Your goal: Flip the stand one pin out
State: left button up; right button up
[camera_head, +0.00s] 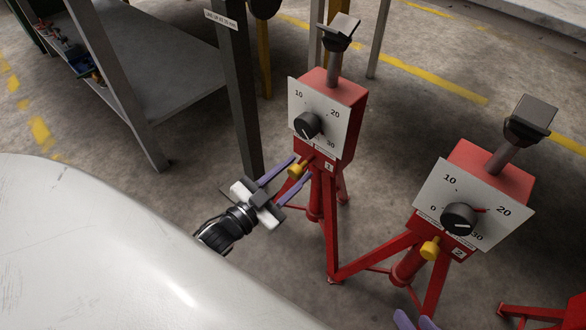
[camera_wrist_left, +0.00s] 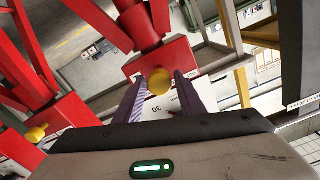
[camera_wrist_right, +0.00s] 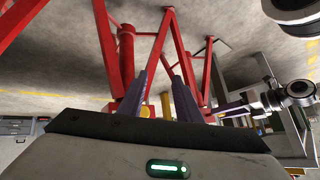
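Stand one (camera_head: 327,115) is a red jack stand with a white dial plate and a "1" label. Its yellow pin (camera_head: 295,170) sticks out below the plate. My left gripper (camera_head: 288,172) is open, with its purple fingers on either side of the pin. In the left wrist view the yellow knob (camera_wrist_left: 159,82) sits between the fingertips, with small gaps visible at its sides. My right gripper shows only its fingertips (camera_head: 415,321) at the bottom of the head view. Its fingers (camera_wrist_right: 161,85) are apart and empty in the right wrist view.
Stand two (camera_head: 474,195), with its own yellow pin (camera_head: 430,248), stands to the right. Part of another red stand (camera_head: 550,318) shows at the lower right. A dark post (camera_head: 236,90) and a grey shelf table (camera_head: 165,80) are behind the left gripper. Stand legs spread across the floor.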

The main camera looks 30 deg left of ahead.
pick_arm(q)
jog(key=shift+o, duration=0.7)
jog(key=shift+s, duration=0.25)
jog(key=s+a+p, duration=0.1)
jog(key=s+p, duration=0.1)
jog(key=s, duration=0.7)
jog(key=shift+s+a+p, duration=0.3)
jog(key=shift+s+p, duration=0.05)
pick_arm(e)
jog(key=shift+s+d+r+m+h, duration=0.1)
jog(key=shift+d+r+m+h, duration=0.25)
jog(key=shift+d, duration=0.4)
